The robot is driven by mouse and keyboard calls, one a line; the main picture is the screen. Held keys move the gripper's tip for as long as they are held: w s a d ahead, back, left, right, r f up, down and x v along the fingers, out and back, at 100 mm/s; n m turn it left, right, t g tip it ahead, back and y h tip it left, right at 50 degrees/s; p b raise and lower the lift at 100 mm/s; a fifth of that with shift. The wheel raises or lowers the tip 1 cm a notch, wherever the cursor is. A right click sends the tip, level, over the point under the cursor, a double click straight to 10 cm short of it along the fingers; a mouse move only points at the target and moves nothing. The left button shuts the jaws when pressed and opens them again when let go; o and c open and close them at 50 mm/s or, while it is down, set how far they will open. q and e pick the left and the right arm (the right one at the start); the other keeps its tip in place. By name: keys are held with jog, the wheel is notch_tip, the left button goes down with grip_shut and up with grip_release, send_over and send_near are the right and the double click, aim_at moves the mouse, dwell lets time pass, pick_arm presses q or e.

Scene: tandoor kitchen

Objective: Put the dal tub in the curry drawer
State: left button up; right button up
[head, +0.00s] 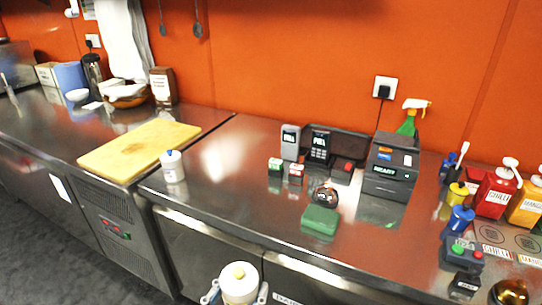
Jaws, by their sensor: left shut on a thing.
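A white tub with a yellow knob on its lid (239,280) is at the bottom middle of the head view, in front of the counter's front edge. It looks upright; no name can be read on it, and I take it for the dal tub. My left gripper (236,295) is shut on it, with a finger showing on each side. My right gripper is not in view. The steel drawer fronts (205,250) under the counter look shut. A white label (288,300) on one front is cut off, so I cannot tell which is the curry drawer.
A similar white tub with a blue knob (172,166) stands near the counter's front edge, beside a wooden board (140,150). A card printer-like box (391,166), a green pad (320,221) and pump bottles (495,192) stand to the right. Bare counter (225,165) lies between.

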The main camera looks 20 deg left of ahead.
pick_arm(q)
jog(key=w+a+r+n+y, duration=0.1)
jog(key=w+a, duration=0.4)
jog(key=w, duration=0.4)
jog(key=w+a+r+y, duration=0.1)
jog(key=w+a, duration=0.4)
jog(key=w, duration=0.5)
jog(key=w+a+r+n+y, duration=0.1)
jog(key=w+a+r+y, duration=0.1)
jog(key=w+a+r, duration=1.1)
notch_tip(320, 180, up, 2)
jog(key=shift+a+r+n+g, duration=0.15)
jog(key=shift+a+n+g, duration=0.15)
jog(key=shift+a+n, duration=0.15)
notch_tip(320, 180, down, 20)
jog(key=shift+r+b, duration=0.2)
jog(key=shift+b, duration=0.1)
